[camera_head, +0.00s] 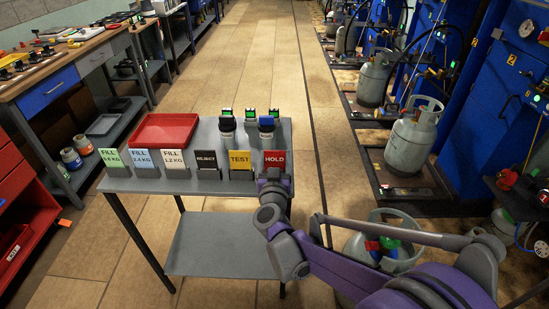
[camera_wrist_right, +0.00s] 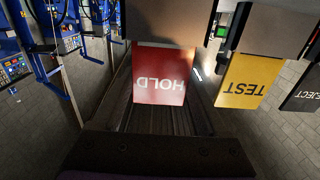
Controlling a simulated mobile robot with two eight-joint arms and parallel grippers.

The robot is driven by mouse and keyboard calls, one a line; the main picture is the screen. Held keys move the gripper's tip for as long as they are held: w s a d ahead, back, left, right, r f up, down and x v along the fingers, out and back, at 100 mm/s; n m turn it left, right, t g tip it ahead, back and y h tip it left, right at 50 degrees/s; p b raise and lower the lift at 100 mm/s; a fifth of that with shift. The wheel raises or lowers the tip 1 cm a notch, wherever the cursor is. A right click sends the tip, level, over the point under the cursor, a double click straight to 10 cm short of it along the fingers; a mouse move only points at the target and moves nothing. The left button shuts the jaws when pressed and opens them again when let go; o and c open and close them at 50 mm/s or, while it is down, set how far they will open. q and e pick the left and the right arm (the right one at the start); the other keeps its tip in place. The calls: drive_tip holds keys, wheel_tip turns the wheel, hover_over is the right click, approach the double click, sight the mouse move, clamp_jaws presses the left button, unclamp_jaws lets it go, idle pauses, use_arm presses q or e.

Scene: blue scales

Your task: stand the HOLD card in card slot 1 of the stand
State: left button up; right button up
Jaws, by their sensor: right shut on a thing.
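The red HOLD card (camera_head: 274,159) stands at the right end of a row of cards at the front edge of the grey table. My right gripper (camera_head: 274,178) is at its lower part, shut on it. In the right wrist view the HOLD card (camera_wrist_right: 160,77) appears upside down in front of my right gripper (camera_wrist_right: 162,108). A dark block is just behind it; I cannot tell whether the card still sits in a holder. I cannot make out a stand with a numbered slot 1. My left gripper is not in view.
The yellow TEST card (camera_head: 240,159) is close to the left of the HOLD card, then the black REJECT card (camera_head: 206,159) and FILL cards. Blue cabinets (camera_head: 515,80) and gas cylinders (camera_head: 412,143) line the right. The aisle floor is clear.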

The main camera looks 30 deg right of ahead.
drive_tip(key=o, duration=1.2)
drive_tip(key=shift+o, duration=0.2)
drive_tip(key=v, duration=1)
drive_tip(key=shift+s+a, duration=0.2)
drive_tip(key=shift+s, duration=0.15)
